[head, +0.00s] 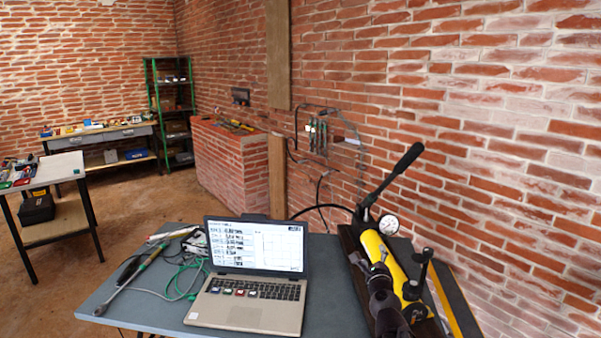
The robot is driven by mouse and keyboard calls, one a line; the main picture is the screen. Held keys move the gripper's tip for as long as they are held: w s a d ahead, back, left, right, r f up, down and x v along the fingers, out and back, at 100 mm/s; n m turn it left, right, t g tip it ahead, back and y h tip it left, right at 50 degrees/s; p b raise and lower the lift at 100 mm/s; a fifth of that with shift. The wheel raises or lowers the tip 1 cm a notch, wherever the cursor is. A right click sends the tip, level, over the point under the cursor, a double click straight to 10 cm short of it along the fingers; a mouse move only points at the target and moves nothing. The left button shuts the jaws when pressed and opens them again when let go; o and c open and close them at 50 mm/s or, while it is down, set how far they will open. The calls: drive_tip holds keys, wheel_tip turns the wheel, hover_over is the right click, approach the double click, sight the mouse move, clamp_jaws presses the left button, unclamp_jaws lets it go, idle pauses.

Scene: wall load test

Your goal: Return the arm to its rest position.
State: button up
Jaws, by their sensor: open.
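My gripper (379,268) shows as a dark shape at the lower right, rising from the bottom edge. It is open, with nothing visible between its fingers. It overlaps the yellow cylinder of a hand pump (372,243) in the picture; whether they touch I cannot tell. The pump has a black lever (393,182) raised up to the right and a round white gauge (388,224). The rest of my arm is mostly out of view or hidden below the frame.
A grey table (115,297) carries an open laptop (246,316), green-handled tools (150,256) and loose cables left of my gripper. A brick wall (500,130) runs along the right. A brick block (225,165) and benches stand farther back; open floor (135,215) lies left.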

drive_tip(key=s+a+f+n+g+y+p, duration=0.25)
drive_tip(key=a+f+n+g, duration=0.2)
drive_tip(key=n, duration=0.45)
drive_tip(key=s+a+f+n+g+y+p, duration=0.1)
drive_tip(key=s+a+f+n+g+y, duration=0.3)
drive_tip(key=n, duration=0.5)
drive_tip(key=s+d+f+n+g+h+p, duration=0.1)
drive_tip(key=s+d+n+g+h, duration=0.1)
drive_tip(key=s+n+g, duration=0.2)
drive_tip(key=s+d+f+n+g+h+p, duration=0.2)
drive_tip(key=s+n+g, duration=0.3)
drive_tip(key=s, duration=0.4)
drive_tip(key=shift+s+d+g+h, duration=0.3)
drive_tip(key=shift+s+g+h, duration=0.1)
drive_tip(key=shift+h, duration=0.25)
drive_tip(key=c, duration=0.3)
drive_tip(key=shift+c, duration=0.2)
